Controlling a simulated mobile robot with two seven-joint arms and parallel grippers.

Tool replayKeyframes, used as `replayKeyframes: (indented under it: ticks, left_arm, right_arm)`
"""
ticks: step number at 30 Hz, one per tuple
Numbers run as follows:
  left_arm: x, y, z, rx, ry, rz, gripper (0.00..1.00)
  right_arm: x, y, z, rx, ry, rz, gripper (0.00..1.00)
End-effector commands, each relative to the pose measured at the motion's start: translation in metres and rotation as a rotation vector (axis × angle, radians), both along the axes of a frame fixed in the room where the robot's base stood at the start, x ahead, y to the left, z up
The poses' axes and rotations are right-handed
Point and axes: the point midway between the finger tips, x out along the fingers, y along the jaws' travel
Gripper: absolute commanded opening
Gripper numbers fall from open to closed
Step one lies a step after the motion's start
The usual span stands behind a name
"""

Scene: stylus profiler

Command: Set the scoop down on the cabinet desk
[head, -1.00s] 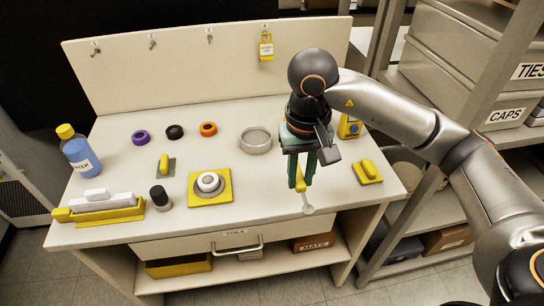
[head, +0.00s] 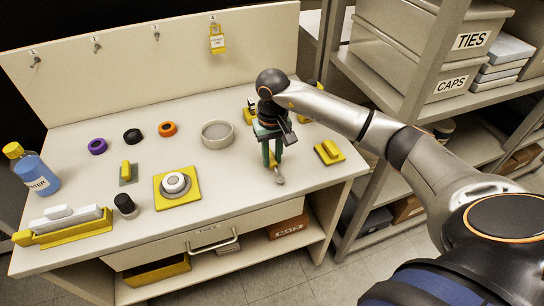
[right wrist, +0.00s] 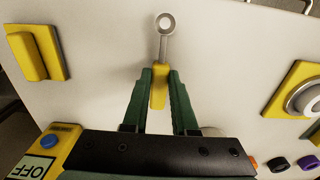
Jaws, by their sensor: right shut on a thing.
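The scoop has a yellow handle (right wrist: 158,88) and a thin grey shaft with a small round bowl (right wrist: 165,24). My right gripper (right wrist: 158,98) has its green fingers shut on the yellow handle. In the head view my right gripper (head: 272,160) points down over the right part of the cabinet desk (head: 230,185), and the scoop's bowl (head: 279,179) shows just below the fingers, toward the front edge. The bowl is at or close to the desk top; I cannot tell whether it touches. My left gripper is not in view.
A yellow block on a plate (head: 329,152) stands right of the gripper. A round grey dish (head: 217,134) and a yellow base with a white knob (head: 177,186) are to the left. The off-switch box (right wrist: 45,150) is near the gripper. Bare desk surrounds the scoop.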

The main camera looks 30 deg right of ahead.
Motion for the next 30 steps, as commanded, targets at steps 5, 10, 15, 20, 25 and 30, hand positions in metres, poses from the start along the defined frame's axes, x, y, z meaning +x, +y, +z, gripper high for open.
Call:
replayKeyframes:
  ticks: [5,10,15,20,25,30]
  left_arm:
    - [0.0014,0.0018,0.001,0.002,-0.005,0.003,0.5]
    - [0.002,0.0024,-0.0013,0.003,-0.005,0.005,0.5]
    - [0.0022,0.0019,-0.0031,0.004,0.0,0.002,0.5]
    - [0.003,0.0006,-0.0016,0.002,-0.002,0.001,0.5]
    - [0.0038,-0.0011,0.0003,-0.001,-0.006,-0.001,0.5]
    - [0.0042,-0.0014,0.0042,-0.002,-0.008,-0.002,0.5]
  right_arm:
    - [0.0005,0.0004,-0.0072,0.001,-0.002,0.0,0.0]
    - [0.0003,0.0003,-0.0089,0.001,-0.002,0.0,0.0]
    - [0.0002,0.0005,-0.0104,0.001,-0.001,0.0,0.35]
    - [0.0002,0.0005,-0.0103,0.001,-0.001,0.0,0.53]
    - [0.0002,0.0005,-0.0102,0.001,-0.001,0.0,0.56]
    - [0.0002,0.0006,-0.0067,0.001,-0.001,0.0,0.56]
